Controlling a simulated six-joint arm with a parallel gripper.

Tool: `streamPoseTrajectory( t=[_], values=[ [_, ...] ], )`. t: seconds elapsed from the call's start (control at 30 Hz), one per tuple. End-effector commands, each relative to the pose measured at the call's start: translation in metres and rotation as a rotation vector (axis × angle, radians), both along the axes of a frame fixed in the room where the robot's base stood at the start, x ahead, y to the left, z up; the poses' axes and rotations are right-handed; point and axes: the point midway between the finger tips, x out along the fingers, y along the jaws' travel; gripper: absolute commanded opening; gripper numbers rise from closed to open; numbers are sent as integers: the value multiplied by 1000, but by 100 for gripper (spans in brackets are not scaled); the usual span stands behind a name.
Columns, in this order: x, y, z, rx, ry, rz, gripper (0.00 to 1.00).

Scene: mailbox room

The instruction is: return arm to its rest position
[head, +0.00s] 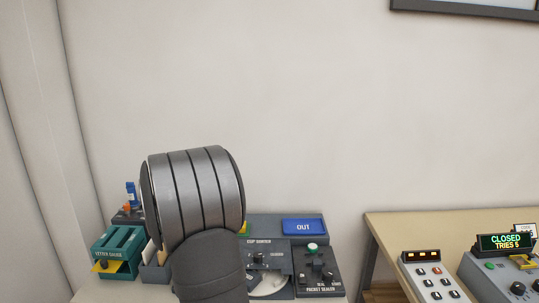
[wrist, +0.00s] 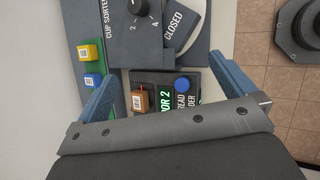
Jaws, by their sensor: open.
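My gripper (wrist: 164,68) shows in the wrist view with its two blue fingers wide apart and nothing held between them. Below it are the grey cup sorter panel (wrist: 108,42) and a small panel with a green-lit display (wrist: 166,98) and a blue button (wrist: 182,84). A small orange block (wrist: 140,100) lies near the left finger; I cannot tell how far below the finger it is. In the head view my grey arm stands in front of the left table and hides part of the equipment; the gripper does not show there.
A yellow block (wrist: 84,52) and a blue block (wrist: 93,81) sit on a green strip. In the head view a teal letter gauge (head: 118,250), a blue OUT tray (head: 304,227) and a packet sealer (head: 318,268) surround my arm. A wooden table (head: 415,228) stands right, past a gap.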

Motion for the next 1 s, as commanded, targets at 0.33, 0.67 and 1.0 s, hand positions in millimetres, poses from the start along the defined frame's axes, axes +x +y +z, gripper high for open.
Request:
streamPoseTrajectory(
  t=[0.33, 0.67, 1.0],
  values=[
    [34, 9, -18, 217, -42, -417, 100],
    [64, 20, -35, 401, -63, -815, 100],
    [95, 33, -51, 557, -63, -1223, 100]
  ],
)
